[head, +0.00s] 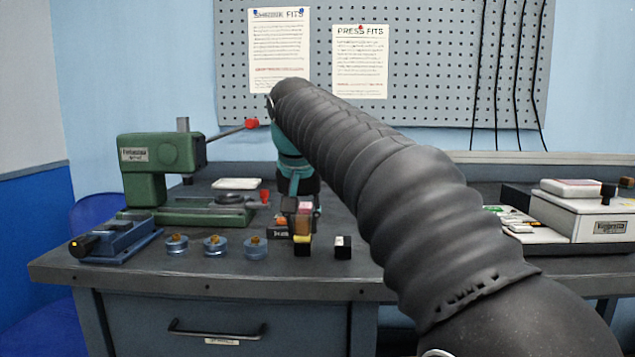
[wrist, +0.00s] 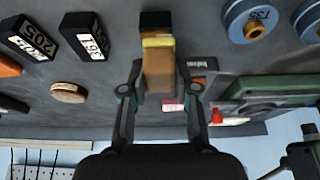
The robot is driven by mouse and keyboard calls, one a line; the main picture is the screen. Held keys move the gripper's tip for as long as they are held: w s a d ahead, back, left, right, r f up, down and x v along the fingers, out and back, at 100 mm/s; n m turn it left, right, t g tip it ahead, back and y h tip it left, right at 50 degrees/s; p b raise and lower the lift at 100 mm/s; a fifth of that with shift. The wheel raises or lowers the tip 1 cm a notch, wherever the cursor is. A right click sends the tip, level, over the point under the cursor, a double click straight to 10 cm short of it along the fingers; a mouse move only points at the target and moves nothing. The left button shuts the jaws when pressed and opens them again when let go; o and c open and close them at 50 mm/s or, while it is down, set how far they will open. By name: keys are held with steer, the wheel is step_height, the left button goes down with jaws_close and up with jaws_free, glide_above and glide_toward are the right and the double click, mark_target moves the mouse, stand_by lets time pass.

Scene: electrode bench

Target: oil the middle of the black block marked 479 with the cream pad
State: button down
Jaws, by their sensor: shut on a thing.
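My gripper (wrist: 160,85) is shut on a tan-to-cream pad (wrist: 158,70) with a yellow band at its far end. In the head view my gripper (head: 303,205) is above the bench, with the yellow end (head: 302,239) pointing down. A black block (wrist: 155,21) is right at that end, and it also shows in the head view (head: 302,251). Pad and block look touching or nearly so; I cannot tell which. The block's number does not show. Two black blocks stand to the left in the wrist view, marked 205 (wrist: 33,38) and seemingly 361 (wrist: 84,36).
A dark labelled box (head: 278,234) with orange and pink pieces is close beside my gripper. Several blue discs with brass centres (head: 214,246) stand to the left, by a green press (head: 160,165) and a blue vise (head: 115,240). A round cream-faced piece (wrist: 68,92) lies nearby.

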steer(key=shift+d+f+b, duration=0.15)
steer(key=shift+d+b, duration=0.4)
steer(key=shift+d, duration=0.6)
steer(key=shift+s+a+b, duration=0.1)
steer(key=shift+a+b, duration=0.05)
steer(key=shift+b, duration=0.15)
steer(key=shift+s+a+r+p, duration=0.15)
steer(key=shift+a+r+p, duration=0.15)
steer(key=shift+p, duration=0.25)
steer(key=shift+a+p, duration=0.75)
steer(key=shift+a, duration=0.85)
steer(key=shift+p, duration=0.3)
steer(key=shift+d+f, duration=0.2)
steer(key=shift+d, duration=1.85)
step_height(320, 180, up, 8)
